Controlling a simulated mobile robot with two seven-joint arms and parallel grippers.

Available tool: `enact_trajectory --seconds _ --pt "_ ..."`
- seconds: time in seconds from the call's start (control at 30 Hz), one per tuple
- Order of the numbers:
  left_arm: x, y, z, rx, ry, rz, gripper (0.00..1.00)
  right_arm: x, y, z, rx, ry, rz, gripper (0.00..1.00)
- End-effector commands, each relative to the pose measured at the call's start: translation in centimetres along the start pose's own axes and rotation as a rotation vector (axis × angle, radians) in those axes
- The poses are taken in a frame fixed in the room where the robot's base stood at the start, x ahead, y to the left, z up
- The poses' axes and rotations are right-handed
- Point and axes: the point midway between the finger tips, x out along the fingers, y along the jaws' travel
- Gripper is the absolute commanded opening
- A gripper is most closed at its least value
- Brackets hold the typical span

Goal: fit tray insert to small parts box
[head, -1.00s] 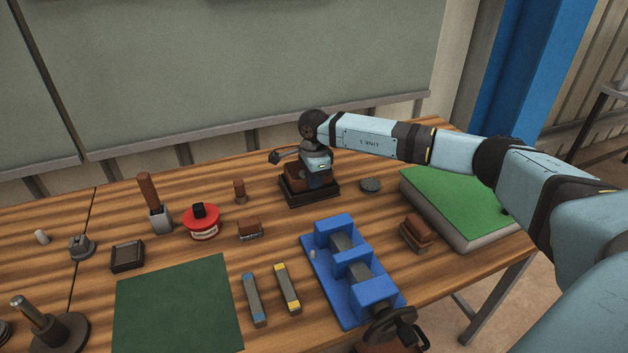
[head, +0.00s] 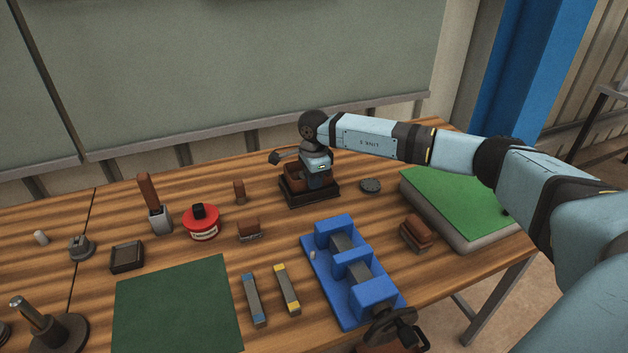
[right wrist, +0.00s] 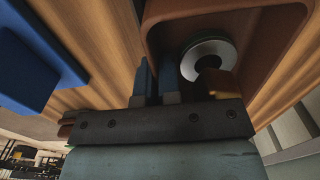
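The small parts box (head: 312,203) is a dark, low, square box at the back middle of the table. The tray insert (head: 293,182) is brown and shows at the box's left part, inside or just over its rim; I cannot tell whether it is seated. My right gripper (head: 320,183) points down over the box. In the right wrist view, the brown tray insert (right wrist: 255,20) fills the upper right, with a grey ring and a brass piece inside it. The fingers of my right gripper (right wrist: 157,80) are close together on either side of its wall. My left gripper is out of view.
A grey disc (head: 370,186) lies right of the box, and a small brown peg (head: 239,190) stands left. A blue vise (head: 350,270) is in front, with a brown-topped block (head: 416,233) beside it. A green-topped slab (head: 455,200) lies right.

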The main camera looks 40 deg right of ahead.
Motion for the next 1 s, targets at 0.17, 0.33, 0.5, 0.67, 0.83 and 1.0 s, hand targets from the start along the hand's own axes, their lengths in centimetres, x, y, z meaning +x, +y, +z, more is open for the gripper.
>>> enact_trajectory --seconds 0.17,0.33,0.5,0.67,0.83,1.0 --pt "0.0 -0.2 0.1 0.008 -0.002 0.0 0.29 -0.1 -0.1 0.0 0.0 -0.001 -0.002 0.0" --pt "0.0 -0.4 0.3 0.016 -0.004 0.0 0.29 0.1 0.0 0.0 0.0 -0.001 -0.001 0.0" --pt "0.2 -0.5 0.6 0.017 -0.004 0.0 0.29 0.7 0.0 0.0 0.0 -0.001 -0.001 0.0" --pt "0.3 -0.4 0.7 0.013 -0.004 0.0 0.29 0.8 -0.1 0.0 0.0 -0.001 -0.001 0.15" --pt "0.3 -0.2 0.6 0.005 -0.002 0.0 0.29 0.9 0.0 0.0 0.0 0.0 -0.001 0.34" --pt "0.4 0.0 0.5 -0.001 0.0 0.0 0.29 1.0 0.0 0.0 0.0 0.001 0.001 0.34"
